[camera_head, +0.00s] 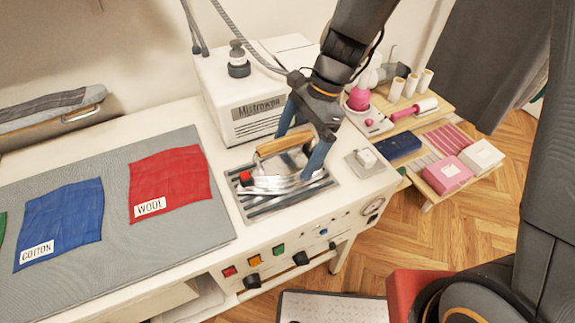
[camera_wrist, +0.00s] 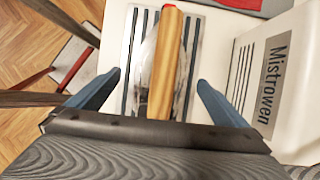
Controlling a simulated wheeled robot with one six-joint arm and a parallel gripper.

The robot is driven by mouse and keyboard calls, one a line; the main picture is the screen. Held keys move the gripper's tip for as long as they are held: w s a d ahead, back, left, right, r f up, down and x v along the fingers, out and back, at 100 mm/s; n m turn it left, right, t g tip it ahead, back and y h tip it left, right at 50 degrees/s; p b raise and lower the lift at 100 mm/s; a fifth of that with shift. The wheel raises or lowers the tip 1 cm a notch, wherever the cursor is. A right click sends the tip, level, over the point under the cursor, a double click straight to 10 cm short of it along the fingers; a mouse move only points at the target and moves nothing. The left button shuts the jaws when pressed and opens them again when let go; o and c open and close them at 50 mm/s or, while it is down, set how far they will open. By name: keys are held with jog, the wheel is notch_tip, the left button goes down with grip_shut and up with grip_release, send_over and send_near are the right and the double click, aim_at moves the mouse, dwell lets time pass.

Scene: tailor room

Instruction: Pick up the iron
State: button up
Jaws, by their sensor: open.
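The iron (camera_head: 264,184) has a metal body, a wooden handle and a red knob at its left end. It sits flat on a ribbed metal rest (camera_head: 256,211) on the white ironing station. My gripper (camera_head: 296,158) is above the iron, pointing down, with its blue fingers apart on either side of the handle. In the wrist view, the iron's wooden handle (camera_wrist: 165,68) runs lengthwise between the open fingers of my gripper (camera_wrist: 158,82), with a gap on both sides. The fingers do not appear to touch the handle.
A white Mistrowen box (camera_head: 245,92) stands close behind the iron; it also shows in the wrist view (camera_wrist: 262,78). A grey mat (camera_head: 115,240) with red wool and blue cotton cloths lies left. A low shelf (camera_head: 440,110) with sewing items stands right. Control buttons line the front edge.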

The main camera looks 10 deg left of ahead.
aim_at(288, 162)
jog(key=shift+p+x, duration=0.45)
jog(key=shift+x, duration=1.5)
jog(key=shift+w, duration=0.1)
jog(key=c, duration=2)
jog(key=shift+c, duration=0.7)
jog(key=shift+w+r, duration=0.1)
